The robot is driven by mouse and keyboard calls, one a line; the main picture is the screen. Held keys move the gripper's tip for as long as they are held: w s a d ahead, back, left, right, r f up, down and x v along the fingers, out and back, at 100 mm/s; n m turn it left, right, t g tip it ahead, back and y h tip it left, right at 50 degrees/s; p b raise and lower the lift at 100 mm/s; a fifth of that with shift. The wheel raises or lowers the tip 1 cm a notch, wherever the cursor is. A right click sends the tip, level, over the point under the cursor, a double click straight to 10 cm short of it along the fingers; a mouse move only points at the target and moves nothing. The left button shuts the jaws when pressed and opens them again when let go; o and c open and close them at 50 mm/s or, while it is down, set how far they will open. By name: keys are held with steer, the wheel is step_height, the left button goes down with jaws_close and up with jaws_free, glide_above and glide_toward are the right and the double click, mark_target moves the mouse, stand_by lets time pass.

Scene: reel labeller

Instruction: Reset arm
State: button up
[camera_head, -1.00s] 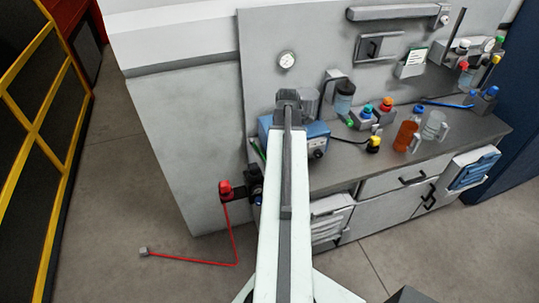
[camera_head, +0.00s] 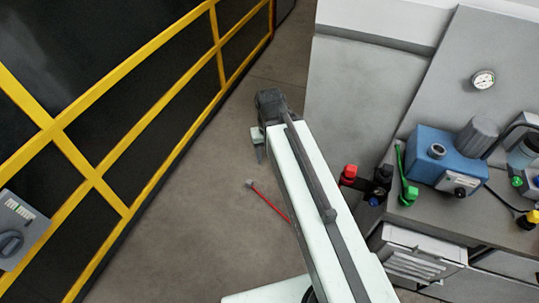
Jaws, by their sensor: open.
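My arm (camera_head: 325,205) is pale with a dark grey strip and reaches from the bottom of the view up toward the middle. Its dark end joint (camera_head: 271,103) is over the open floor. My gripper (camera_head: 260,152) hangs below that joint, small and partly hidden by the arm. Its jaws are open, and no object shows in it. It is apart from the bench and the yellow-framed wall.
A dark panel wall with a yellow frame (camera_head: 92,178) runs along the left, with a grey switch box (camera_head: 14,230). At right, a bench holds a blue machine (camera_head: 440,165) and a green-capped tool (camera_head: 408,190).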

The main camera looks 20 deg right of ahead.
steer(key=shift+a, duration=0.15)
step_height(320, 180, down, 7)
steer(key=b, duration=0.7)
stand_by(0.4)
